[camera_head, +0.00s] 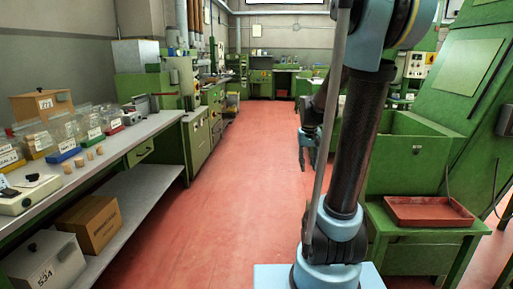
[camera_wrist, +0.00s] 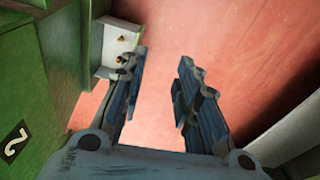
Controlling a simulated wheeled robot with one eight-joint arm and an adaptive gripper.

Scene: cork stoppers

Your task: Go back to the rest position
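My gripper (camera_wrist: 160,88) is open in the wrist view, its two fingers apart with only red floor visible between them. In the head view my gripper (camera_head: 308,150) hangs behind my arm, over the red floor, pointing down and partly hidden by arm links. It is empty and touches nothing that I can see. Several small cork stoppers (camera_head: 79,161) stand on the grey bench (camera_head: 118,150) at the left, well away from my gripper.
On the bench are clear bins with coloured bases and a white device (camera_head: 28,192). A cardboard box (camera_head: 91,224) sits on the shelf below. A red tray (camera_head: 430,211) lies on a green table at the right. The red floor aisle (camera_head: 235,170) is clear.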

